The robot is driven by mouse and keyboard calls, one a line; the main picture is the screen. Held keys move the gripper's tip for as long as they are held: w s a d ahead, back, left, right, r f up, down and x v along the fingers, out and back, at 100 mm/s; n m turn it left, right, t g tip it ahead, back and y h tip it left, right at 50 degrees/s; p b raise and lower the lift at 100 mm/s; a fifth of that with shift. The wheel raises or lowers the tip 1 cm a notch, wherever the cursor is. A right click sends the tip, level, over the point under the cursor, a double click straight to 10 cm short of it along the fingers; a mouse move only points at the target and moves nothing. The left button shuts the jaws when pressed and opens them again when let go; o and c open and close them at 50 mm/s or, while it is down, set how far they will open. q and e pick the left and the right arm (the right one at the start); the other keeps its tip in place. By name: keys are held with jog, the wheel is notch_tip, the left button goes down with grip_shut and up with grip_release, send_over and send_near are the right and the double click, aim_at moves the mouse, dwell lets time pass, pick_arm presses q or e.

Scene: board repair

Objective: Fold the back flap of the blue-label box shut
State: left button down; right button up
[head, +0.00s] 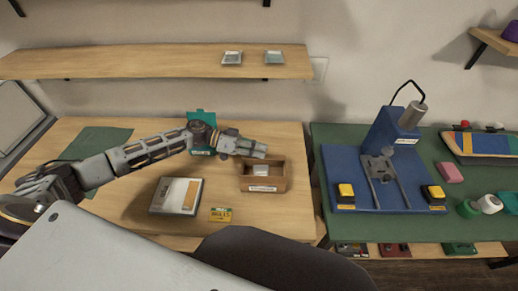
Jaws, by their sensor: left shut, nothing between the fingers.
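A small open brown box (263,184) stands near the right edge of the wooden table. A pale label is on its front; its colour is too small to tell surely. A pale packet (261,170) shows inside. My left gripper (262,150) is shut and empty, over the back edge of this box. It hides much of that edge, so I cannot tell how a back flap stands or whether I touch it. A teal item (202,115) stands upright behind my left arm, partly hidden by it. My right gripper is not in view.
A grey-white case (176,196) and a yellow label card (221,215) lie left of the box. A dark green mat (97,143) lies at the back left. A shelf (150,62) hangs above. A blue fixture (390,140) stands on the green table at the right.

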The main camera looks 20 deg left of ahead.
pick_arm(q)
jog(key=shift+s, duration=0.1)
jog(key=shift+s+d+f+m+t+p, duration=0.15)
jog(key=shift+s+m+t+p, duration=0.2)
jog(key=shift+m+p, duration=0.65)
jog(key=shift+s+f+y+p, duration=0.15)
jog(key=shift+s+y+p, duration=0.15)
jog(key=shift+p, duration=0.4)
jog(key=shift+s+d+f+m+t+p, duration=0.15)
jog(key=shift+s+f+m+t+p, duration=0.1)
jog(key=shift+m+p, duration=0.3)
jog(key=shift+s+f+m+p, duration=0.15)
jog(key=shift+f+m+p, duration=0.1)
jog(key=shift+m+p, duration=0.15)
jog(key=shift+s+f, duration=0.1)
jog(key=shift+f, duration=0.1)
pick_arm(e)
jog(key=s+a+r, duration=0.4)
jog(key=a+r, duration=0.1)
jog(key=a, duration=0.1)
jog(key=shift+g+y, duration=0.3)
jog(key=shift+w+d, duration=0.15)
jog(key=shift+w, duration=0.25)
pick_arm(q)
jog(key=shift+r+p, duration=0.15)
jog(key=shift+p, duration=0.35)
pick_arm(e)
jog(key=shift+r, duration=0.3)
